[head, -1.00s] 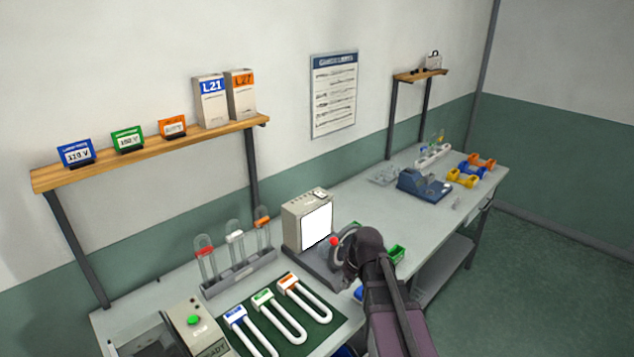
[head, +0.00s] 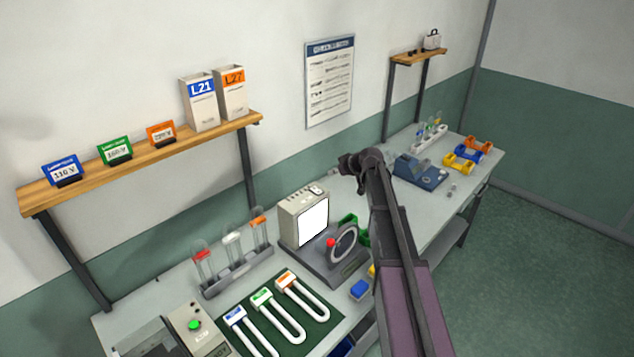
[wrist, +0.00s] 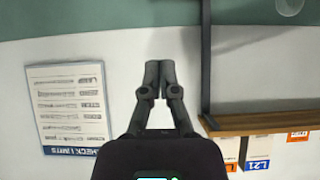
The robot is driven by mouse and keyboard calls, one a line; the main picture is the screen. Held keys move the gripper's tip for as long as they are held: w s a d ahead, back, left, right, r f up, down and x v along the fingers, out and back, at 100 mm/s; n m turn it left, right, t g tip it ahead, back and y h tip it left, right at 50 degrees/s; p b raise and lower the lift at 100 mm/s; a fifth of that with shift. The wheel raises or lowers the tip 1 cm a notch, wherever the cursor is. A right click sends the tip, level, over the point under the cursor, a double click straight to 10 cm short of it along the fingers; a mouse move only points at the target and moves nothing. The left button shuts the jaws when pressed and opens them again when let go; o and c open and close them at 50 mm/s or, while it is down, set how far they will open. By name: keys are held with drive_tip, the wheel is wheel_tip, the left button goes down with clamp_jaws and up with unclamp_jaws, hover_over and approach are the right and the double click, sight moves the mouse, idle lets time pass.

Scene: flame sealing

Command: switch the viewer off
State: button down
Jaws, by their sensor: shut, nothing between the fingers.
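The viewer (head: 291,222) is a beige box with a brightly lit white screen (head: 313,222), standing on a grey base on the bench. A small light-coloured part, perhaps its switch (head: 316,190), sits on its top at the right. My gripper (head: 334,173) is small in the head view, just right of and beyond the viewer's top, apart from it as far as I can tell. In the wrist view my gripper (wrist: 160,64) has its fingertips together with nothing between them. The viewer is not in the wrist view.
A ring-shaped holder (head: 344,242) with a red knob (head: 330,243) stands right of the screen. A tube rack (head: 238,276) is to the left. Green bins (head: 349,222) are partly behind my arm. The wall poster (wrist: 67,108) and shelf (wrist: 265,123) show upside down in the wrist view.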

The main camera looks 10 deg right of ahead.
drive_tip(key=shift+s, duration=0.1)
drive_tip(key=b, duration=0.7)
hover_over(318, 190)
wheel_tip(318, 190, down, 7)
drive_tip(key=shift+a+r, duration=0.1)
drive_tip(key=shift+r, duration=0.1)
drive_tip(key=shift+a+f+b, duration=0.1)
drive_tip(key=shift+f+b, duration=1.45)
drive_tip(key=shift+f, duration=0.2)
drive_tip(key=shift+d, duration=0.2)
